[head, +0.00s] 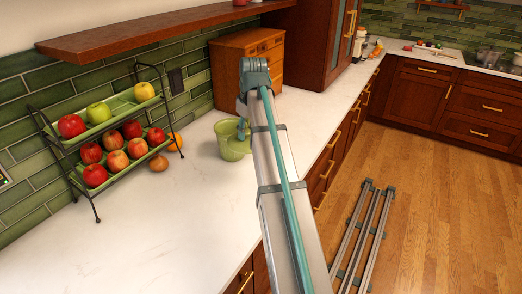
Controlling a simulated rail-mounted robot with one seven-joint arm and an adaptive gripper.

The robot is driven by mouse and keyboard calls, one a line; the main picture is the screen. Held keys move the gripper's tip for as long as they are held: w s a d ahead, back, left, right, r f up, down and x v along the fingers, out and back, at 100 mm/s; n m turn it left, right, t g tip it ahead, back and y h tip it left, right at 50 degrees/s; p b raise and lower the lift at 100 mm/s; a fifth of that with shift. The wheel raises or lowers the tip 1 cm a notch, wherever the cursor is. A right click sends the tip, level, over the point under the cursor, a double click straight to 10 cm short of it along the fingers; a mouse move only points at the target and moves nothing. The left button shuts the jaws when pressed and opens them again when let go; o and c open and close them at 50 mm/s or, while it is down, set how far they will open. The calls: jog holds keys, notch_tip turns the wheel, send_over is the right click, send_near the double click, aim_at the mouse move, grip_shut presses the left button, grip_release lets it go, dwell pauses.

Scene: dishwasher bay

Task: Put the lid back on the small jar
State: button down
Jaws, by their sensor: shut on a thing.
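The small jar (234,151) is light green and stands upright on the white counter, left of my arm. A green, rounded piece that looks like the lid (226,128) is at the jar's top; I cannot tell whether it rests on the rim or is held just above it. My gripper (241,130) is at the jar's top right, pointing down and mostly hidden by my arm. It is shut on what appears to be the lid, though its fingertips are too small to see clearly.
A wooden drawer box (243,60) is behind the jar. A wooden shelf (150,32) hangs above. The front counter (150,230) is clear.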

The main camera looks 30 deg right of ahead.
jog(key=w+d+r+n+p, duration=0.1)
jog(key=w+r+n, duration=0.1)
jog(key=w, duration=0.7)
jog(key=w+d+r+n, duration=0.1)
jog(key=w+d+r, duration=0.1)
jog(key=w, duration=0.7)
notch_tip(320, 180, down, 6)
jog(key=n+b, duration=0.1)
jog(key=b, duration=0.1)
jog(key=shift+f+y, duration=0.25)
jog(key=shift+y, duration=0.05)
jog(key=shift+s+a, duration=0.1)
jog(key=shift+s, duration=0.05)
dwell(0.7)
jog(key=shift+f+p, duration=0.15)
jog(key=shift+p, duration=0.35)
dwell(1.2)
jog(key=c, duration=0.6)
grip_release()
